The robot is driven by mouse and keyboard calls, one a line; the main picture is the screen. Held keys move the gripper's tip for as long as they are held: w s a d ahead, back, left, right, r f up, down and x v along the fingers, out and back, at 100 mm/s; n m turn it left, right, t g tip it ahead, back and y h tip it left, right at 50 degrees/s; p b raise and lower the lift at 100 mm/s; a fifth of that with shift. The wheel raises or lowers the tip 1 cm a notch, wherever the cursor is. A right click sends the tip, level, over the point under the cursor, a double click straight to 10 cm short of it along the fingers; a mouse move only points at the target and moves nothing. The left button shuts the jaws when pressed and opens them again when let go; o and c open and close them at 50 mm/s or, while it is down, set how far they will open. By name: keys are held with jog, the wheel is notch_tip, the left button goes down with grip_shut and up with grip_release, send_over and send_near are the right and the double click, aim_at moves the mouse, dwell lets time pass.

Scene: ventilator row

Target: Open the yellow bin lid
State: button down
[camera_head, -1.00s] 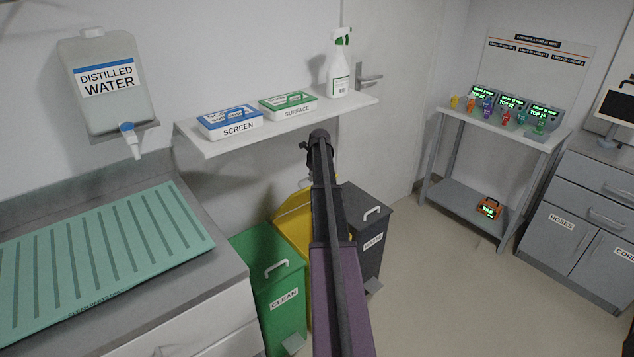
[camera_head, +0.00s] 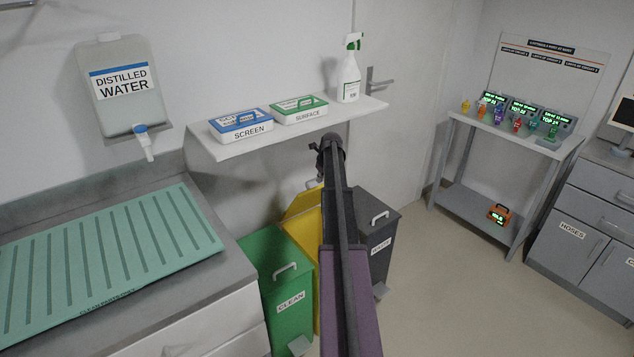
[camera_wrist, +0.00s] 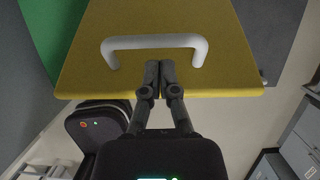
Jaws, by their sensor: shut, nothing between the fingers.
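The yellow bin (camera_head: 311,252) stands between the green and grey bins, largely hidden behind my arm. Its yellow lid (camera_head: 304,202) is tilted up, partly open. In the wrist view the lid (camera_wrist: 225,60) fills the upper middle, with its white bar handle (camera_wrist: 153,42) on it. My gripper (camera_wrist: 160,66) is shut and empty. Its fingertips are at the lid, just below the handle bar in the picture and overlapping the lid's face. I cannot tell whether they touch it.
The green CLEAN bin (camera_head: 284,270) is left of the yellow bin and the dark grey bin (camera_head: 379,222) is right, both lids down. A wall shelf (camera_head: 240,147) with boxes and a spray bottle (camera_head: 349,78) is above. Open floor (camera_head: 450,290) lies to the right.

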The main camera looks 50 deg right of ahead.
aim_at(308, 195)
jog(key=s+a+r+t+h+p, duration=0.1)
jog(key=s+a+r+t, duration=0.2)
jog(key=s+r+t, duration=0.2)
jog(key=shift+s+r, duration=0.45)
jog(key=shift+s, duration=0.5)
jog(key=shift+w+a+f, duration=0.1)
jog(key=shift+b+x, duration=3.45)
jog(key=shift+x, duration=1.4)
jog(key=shift+w+r, duration=0.2)
jog(key=shift+w, duration=0.1)
